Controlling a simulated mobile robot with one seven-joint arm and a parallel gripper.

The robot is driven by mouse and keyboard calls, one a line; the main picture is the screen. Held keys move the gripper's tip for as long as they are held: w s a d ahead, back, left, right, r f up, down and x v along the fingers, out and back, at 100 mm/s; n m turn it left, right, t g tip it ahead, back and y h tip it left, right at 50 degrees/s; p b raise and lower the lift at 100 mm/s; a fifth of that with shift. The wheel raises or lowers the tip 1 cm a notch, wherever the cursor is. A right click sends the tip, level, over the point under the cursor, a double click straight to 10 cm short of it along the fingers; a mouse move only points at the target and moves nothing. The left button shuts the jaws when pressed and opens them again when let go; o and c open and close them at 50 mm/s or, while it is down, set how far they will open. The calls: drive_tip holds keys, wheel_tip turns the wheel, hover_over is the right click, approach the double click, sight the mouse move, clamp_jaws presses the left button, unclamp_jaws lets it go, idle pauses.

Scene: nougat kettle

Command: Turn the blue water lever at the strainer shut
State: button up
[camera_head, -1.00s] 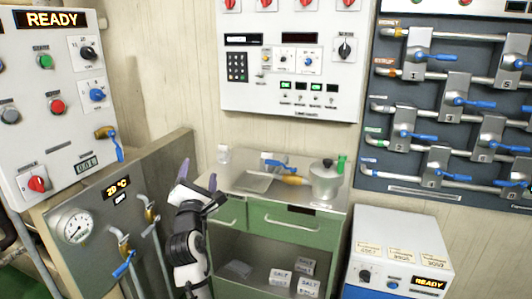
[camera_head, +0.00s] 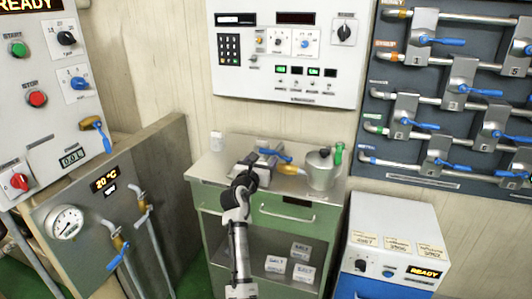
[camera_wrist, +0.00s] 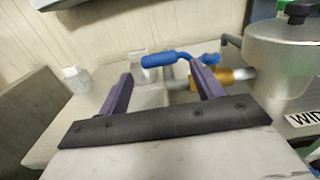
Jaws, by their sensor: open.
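The blue lever (camera_head: 273,154) is on a grey metal fitting with a brass part (camera_head: 291,169) on the steel counter (camera_head: 217,167), left of a steel pot (camera_head: 322,172). In the wrist view the lever's blue handle (camera_wrist: 165,60) lies across, just beyond the fingertips, and curves down by the right finger. The brass part (camera_wrist: 236,75) is right of that finger. My gripper (camera_head: 243,178) is over the counter's front part, in front of the lever. Its purple fingers (camera_wrist: 160,72) are apart with nothing held between them. Part of the fitting is hidden behind the right finger.
The pot (camera_wrist: 285,55) stands close on the right, with a green handle. A steel panel with a gauge (camera_head: 67,222) stands left; a white READY box (camera_head: 395,240) stands right.

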sight(267, 153)
drive_tip(key=shift+x, duration=2.55)
drive_tip(key=c, duration=1.4)
